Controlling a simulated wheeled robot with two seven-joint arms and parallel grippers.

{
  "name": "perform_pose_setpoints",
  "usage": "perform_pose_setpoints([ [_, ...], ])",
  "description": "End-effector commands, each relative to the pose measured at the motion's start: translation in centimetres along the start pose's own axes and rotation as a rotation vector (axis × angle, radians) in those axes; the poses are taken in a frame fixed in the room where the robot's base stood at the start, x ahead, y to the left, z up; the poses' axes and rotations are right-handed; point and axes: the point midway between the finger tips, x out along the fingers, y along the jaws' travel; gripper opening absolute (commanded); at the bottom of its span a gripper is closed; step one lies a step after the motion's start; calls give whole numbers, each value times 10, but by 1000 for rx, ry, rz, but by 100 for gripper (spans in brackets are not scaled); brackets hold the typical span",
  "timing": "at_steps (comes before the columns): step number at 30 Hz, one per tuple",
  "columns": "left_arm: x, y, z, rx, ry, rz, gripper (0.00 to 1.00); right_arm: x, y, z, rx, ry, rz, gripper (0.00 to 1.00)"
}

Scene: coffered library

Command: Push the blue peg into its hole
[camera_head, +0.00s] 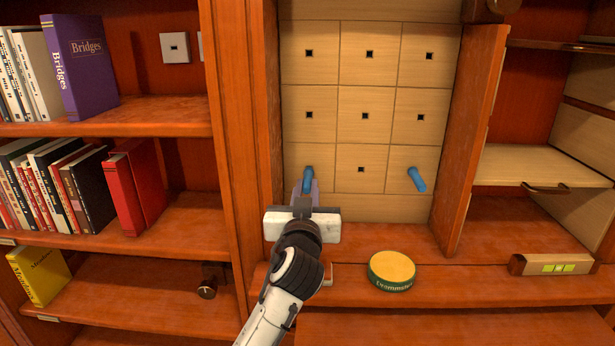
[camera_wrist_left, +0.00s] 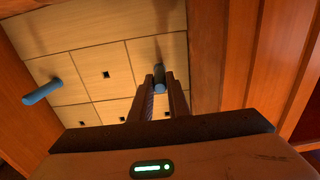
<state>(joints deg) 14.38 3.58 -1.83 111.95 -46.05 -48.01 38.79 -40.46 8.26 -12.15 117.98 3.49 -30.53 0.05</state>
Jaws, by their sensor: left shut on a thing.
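A blue peg (camera_head: 308,176) stands out from the lower left square of the pale wooden hole board (camera_head: 338,68). My left gripper (camera_head: 307,188) is at this peg, and in the left wrist view its fingers (camera_wrist_left: 159,92) are shut on the blue peg (camera_wrist_left: 159,75). How deep the peg sits in its hole is hidden. A second blue peg (camera_head: 416,179) sticks out, tilted, from the lower right square; it also shows at the left of the left wrist view (camera_wrist_left: 42,92). The other squares show empty dark square holes. My right gripper is not in view.
A round green and yellow tin (camera_head: 391,270) stands on the ledge right of my left arm. A level (camera_head: 552,265) lies further right. Wooden uprights (camera_head: 470,140) flank the board. Books (camera_head: 80,65) fill shelves at left.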

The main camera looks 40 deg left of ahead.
Motion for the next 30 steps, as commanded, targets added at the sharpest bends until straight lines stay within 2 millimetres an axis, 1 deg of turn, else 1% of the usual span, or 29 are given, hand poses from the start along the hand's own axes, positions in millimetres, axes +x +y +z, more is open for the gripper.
perform_pose_setpoints([
  [30,-40,0,0,-1,-1,0,0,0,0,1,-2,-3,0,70],
])
